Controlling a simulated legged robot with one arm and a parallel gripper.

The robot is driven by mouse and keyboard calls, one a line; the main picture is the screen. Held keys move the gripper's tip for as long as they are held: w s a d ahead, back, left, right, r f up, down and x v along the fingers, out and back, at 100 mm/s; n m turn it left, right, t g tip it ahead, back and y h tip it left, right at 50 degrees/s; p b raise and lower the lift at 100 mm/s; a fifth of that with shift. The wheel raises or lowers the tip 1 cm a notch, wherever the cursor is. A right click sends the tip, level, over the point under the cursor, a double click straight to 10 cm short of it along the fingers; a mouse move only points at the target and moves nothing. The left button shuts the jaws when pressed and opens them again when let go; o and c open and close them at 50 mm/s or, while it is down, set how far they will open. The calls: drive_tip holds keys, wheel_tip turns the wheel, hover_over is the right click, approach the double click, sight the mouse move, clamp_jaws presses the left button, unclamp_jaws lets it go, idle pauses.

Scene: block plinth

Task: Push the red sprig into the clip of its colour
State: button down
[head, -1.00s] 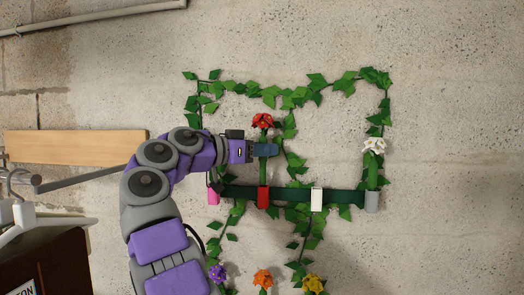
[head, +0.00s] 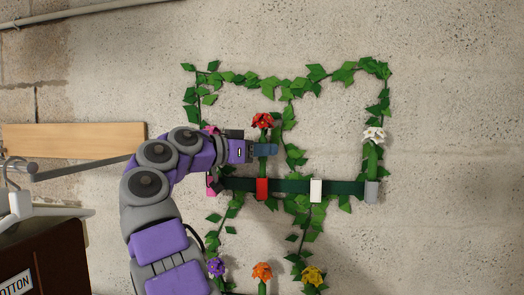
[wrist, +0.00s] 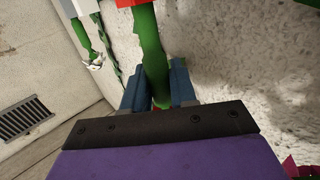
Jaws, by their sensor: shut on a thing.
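The red sprig (head: 262,121) has a red flower on top and a thick green stem. My gripper (head: 265,150) is shut on its stem just below the flower, and the sprig is upright. In the wrist view, my blue fingers (wrist: 158,88) stand on both sides of the green stem (wrist: 150,45). The red clip (head: 262,189) is on the dark green bar directly below. The stem's lower end meets the clip's top edge in the head view. I cannot tell whether it is inside the clip or in front of it.
The dark green bar (head: 338,187) also carries a pink clip (head: 211,187), a white clip (head: 316,190) and a grey clip (head: 371,192) holding a white sprig (head: 374,136). Ivy surrounds the bar. Purple (head: 216,267), orange (head: 262,271) and yellow (head: 312,276) flowers are below.

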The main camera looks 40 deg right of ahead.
sight(263, 162)
drive_tip(key=shift+f+b, duration=1.5)
drive_tip(key=shift+f, duration=0.1)
drive_tip(key=c, duration=0.8)
unclamp_jaws()
drive_tip(key=a+p, duration=0.1)
drive_tip(key=a, duration=0.4)
drive_tip(key=w+a+p, duration=0.1)
drive_tip(key=a+p, duration=0.1)
drive_tip(key=a, duration=0.4)
drive_tip(key=w+a+p, duration=0.1)
drive_tip(key=a+p, duration=0.1)
drive_tip(key=a, duration=0.4)
drive_tip(key=shift+w+a+r, duration=0.2)
drive_tip(key=shift+w+r, duration=0.05)
drive_tip(key=shift+r, duration=0.05)
drive_tip(key=shift+f, duration=0.1)
